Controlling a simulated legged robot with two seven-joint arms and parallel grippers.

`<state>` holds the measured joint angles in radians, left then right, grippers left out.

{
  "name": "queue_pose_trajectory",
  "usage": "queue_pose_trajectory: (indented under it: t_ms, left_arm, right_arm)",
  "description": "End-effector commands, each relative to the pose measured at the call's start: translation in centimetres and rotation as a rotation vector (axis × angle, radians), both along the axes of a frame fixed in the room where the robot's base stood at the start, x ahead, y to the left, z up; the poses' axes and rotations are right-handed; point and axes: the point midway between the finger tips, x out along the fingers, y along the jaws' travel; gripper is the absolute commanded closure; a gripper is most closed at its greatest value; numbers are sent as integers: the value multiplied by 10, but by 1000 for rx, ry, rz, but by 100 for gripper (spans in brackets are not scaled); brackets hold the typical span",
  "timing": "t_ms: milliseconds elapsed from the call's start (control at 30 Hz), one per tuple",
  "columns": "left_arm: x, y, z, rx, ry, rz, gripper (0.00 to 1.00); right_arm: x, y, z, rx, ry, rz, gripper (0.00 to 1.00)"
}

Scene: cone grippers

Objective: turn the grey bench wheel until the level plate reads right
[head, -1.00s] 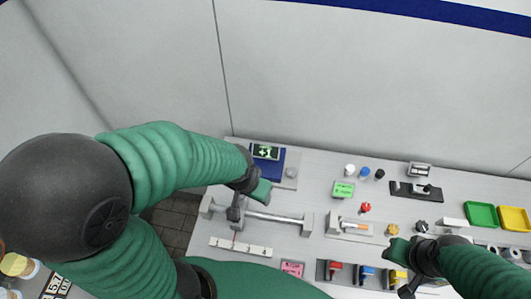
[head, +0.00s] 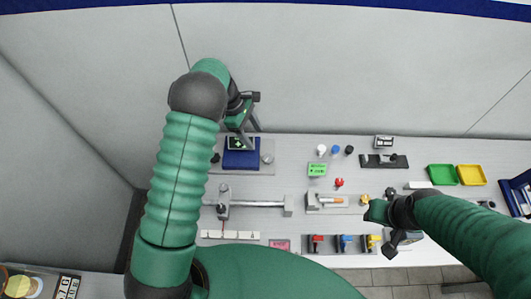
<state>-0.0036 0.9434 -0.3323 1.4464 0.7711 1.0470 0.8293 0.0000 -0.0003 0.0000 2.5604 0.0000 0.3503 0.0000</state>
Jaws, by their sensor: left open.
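The level plate (head: 239,159) is a blue panel on a grey base at the back of the bench. Its small dark display (head: 237,143) is partly covered by my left gripper, and its green-white reading is not clear. A small round grey knob (head: 268,158), which looks like the bench wheel, sits at the right of the panel. My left gripper (head: 245,124) is open and empty above the display, up and left of the knob and apart from it. My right gripper (head: 383,228) is over the front right of the bench; its jaws are unclear.
A rail (head: 255,204) with a slider and a white scale (head: 228,235) lie in front of the panel. Red, blue and yellow handles (head: 345,244) line the front. Green (head: 442,175) and yellow (head: 471,176) trays stand right. A wall rises behind.

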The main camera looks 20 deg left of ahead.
Motion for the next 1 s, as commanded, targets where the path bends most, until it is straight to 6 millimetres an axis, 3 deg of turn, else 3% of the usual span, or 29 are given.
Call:
queue_pose_trajectory:
  t_ms: [300, 500, 833, 1000]
  left_arm:
    - [-2, -32, -75, 1, 4, -4, 39]
    - [-3, -45, -106, 1, 0, -3, 39]
    - [-2, -47, -114, 1, -2, -4, 39]
    - [-2, -47, -114, 1, -2, -4, 60]
  right_arm:
    - [0, 0, 23, 0, 0, 0, 64]
    - [0, 0, 29, 0, -1, 0, 64]
    - [0, 0, 29, 0, 0, 0, 64]
    - [0, 0, 29, 0, 0, 0, 64]
